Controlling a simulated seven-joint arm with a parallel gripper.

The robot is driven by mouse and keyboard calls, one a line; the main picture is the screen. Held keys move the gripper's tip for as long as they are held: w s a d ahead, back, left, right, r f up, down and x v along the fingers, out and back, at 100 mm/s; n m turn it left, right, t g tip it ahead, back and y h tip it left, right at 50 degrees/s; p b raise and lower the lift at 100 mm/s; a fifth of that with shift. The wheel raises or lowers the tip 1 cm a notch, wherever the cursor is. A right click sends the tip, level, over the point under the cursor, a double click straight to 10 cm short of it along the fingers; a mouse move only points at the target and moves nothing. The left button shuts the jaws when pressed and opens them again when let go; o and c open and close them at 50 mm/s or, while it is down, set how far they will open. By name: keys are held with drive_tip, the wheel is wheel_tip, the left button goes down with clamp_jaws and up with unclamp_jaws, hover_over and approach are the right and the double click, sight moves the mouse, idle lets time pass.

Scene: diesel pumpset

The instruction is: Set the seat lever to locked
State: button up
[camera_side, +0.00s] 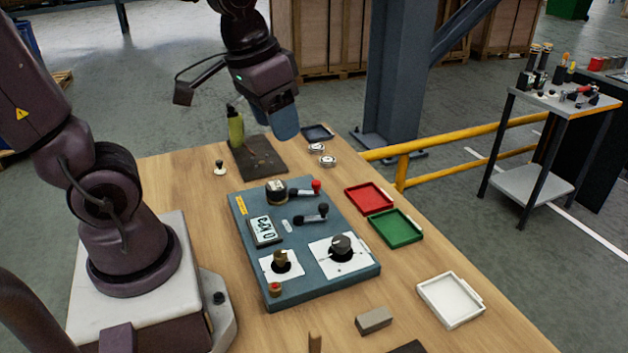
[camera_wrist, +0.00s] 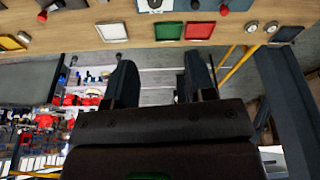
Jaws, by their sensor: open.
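The blue-grey panel (camera_side: 320,285) lies on the wooden table in the side view. It bears a lever with a red knob (camera_side: 316,185) and a lever with a black end (camera_side: 322,209), both lying roughly along the panel. I cannot tell which is the seat lever, and no label is readable. My gripper (camera_side: 284,122) hangs above the far part of the table, behind the panel and apart from both levers. In the wrist view my gripper (camera_wrist: 160,82) has its fingers spread with nothing between them.
Red (camera_side: 370,198), green (camera_side: 395,229) and white (camera_side: 450,300) trays lie right of the panel. A green bottle (camera_side: 235,128) stands by a dark mat (camera_side: 262,158) under my gripper. The panel also has a display (camera_side: 264,230) and a black dial (camera_side: 341,244). A yellow rail (camera_side: 460,143) stands beyond.

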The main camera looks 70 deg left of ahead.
drive_tip(key=w+a+f+g, duration=0.2)
drive_tip(key=w+a+f, duration=0.3)
drive_tip(key=w+a, duration=0.15)
drive_tip(key=m+g, duration=0.1)
drive_tip(key=m, duration=0.2)
hover_over(316, 182)
wheel_tip(316, 182, down, 8)
wheel_tip(316, 182, down, 13)
drive_tip(key=shift+r, duration=0.1)
drive_tip(key=c, duration=0.9)
